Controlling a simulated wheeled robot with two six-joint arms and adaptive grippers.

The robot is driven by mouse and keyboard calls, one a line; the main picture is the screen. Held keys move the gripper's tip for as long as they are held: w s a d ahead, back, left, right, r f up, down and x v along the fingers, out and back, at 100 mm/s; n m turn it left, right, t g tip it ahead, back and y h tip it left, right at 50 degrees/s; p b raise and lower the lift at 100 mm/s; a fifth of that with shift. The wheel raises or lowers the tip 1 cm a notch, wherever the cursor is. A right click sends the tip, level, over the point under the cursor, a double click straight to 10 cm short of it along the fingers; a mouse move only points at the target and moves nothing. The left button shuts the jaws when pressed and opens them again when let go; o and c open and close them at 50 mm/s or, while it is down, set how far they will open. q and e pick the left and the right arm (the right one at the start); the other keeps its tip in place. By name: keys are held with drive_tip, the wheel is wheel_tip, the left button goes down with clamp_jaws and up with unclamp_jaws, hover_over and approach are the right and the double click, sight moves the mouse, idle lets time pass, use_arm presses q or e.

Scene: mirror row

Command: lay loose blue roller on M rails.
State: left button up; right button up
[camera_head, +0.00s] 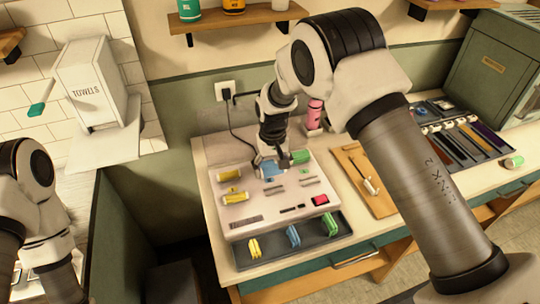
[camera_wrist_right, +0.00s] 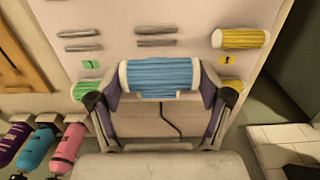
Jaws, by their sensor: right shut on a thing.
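The blue roller (camera_head: 270,170), white-ended, is between the fingers of my right gripper (camera_head: 268,162), over the back middle of the pale panel (camera_head: 262,212). In the right wrist view the roller (camera_wrist_right: 160,75) lies crosswise between both fingertips, one at each end, and the gripper (camera_wrist_right: 160,92) is shut on it. Bare grey rail pairs (camera_wrist_right: 156,36) show on the panel beside it. Whether the roller touches rails beneath it cannot be told; that part of the panel is hidden. Label letters are too small to read. Of my left arm only upper links show; its gripper is out of view.
Yellow rollers (camera_head: 235,197) sit on the panel's left, a green roller (camera_head: 298,157) at the back right. A dark tray (camera_head: 270,252) with colored pieces lies in front. My right forearm crosses above the table.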

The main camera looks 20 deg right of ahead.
sight(274, 191)
drive_tip(key=shift+s+d+f, duration=0.2)
drive_tip(key=shift+d, duration=0.05)
drive_tip(key=shift+d+f+b, duration=0.2)
drive_tip(key=shift+f+b, duration=0.45)
drive_tip(key=shift+f, duration=0.05)
drive_tip(key=f+b, duration=0.2)
drive_tip(key=f, duration=0.1)
drive_tip(key=shift+a, duration=0.3)
drive_tip(key=shift+d+f+b, duration=0.2)
drive_tip(key=shift+f+b, duration=0.4)
drive_tip(key=shift+f, duration=0.4)
drive_tip(key=shift+a, duration=0.1)
drive_tip(key=shift+f, duration=0.15)
